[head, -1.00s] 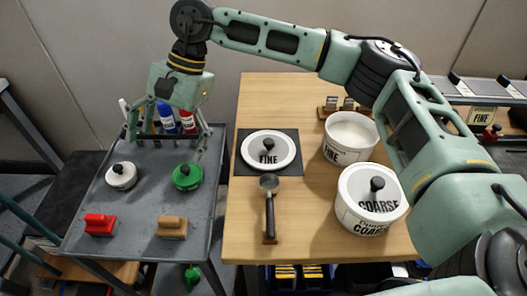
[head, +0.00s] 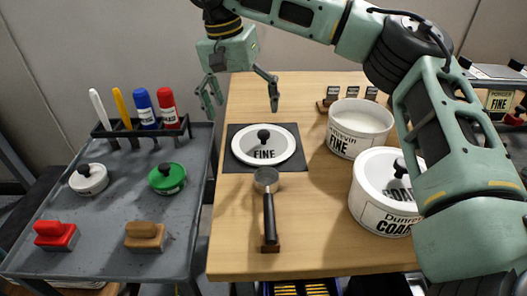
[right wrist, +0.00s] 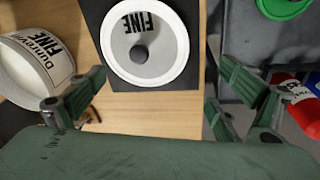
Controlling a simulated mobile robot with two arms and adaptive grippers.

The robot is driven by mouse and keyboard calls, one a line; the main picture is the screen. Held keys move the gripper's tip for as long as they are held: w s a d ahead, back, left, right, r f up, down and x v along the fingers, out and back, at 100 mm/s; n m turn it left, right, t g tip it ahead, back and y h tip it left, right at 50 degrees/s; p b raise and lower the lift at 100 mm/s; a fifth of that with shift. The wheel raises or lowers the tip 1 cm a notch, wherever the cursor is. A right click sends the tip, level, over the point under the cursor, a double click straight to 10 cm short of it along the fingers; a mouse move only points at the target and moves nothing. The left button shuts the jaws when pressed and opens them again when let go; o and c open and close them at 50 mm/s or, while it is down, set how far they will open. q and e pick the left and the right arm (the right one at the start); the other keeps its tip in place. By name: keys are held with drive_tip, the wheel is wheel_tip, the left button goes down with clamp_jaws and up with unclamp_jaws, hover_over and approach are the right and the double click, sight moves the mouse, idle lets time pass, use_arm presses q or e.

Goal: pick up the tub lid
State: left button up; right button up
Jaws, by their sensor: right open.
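The tub lid (head: 278,154) is a white disc with a black knob and the word FINE. It lies flat on a dark square mat (head: 238,167) on the wooden table. It also shows in the right wrist view (right wrist: 170,50), near the top middle. My right gripper (head: 245,98) is open and empty, above and behind the lid toward the left back table edge. In the right wrist view its fingers (right wrist: 170,90) stand wide apart on either side, clear of the lid. My left gripper does not show.
An open white FINE tub (head: 345,146) stands right of the lid; a lidded COARSE tub (head: 385,222) is nearer.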

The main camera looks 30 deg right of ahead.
sight(253, 141)
drive_tip(key=shift+s+d+f, duration=0.1)
drive_tip(key=shift+d+f, duration=0.05)
drive_tip(key=shift+f, duration=0.9)
drive_tip(key=f, duration=0.1)
drive_tip(key=f+b, duration=0.1)
drive_tip(key=f, duration=0.2)
drive_tip(key=shift+s+d+f+b, duration=0.3)
drive_tip(key=shift+d+f+b, duration=0.05)
drive_tip(key=shift+f+b, duration=0.05)
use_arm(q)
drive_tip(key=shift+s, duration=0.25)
use_arm(e)
drive_tip(key=c, duration=1.4)
drive_tip(key=shift+r, duration=0.1)
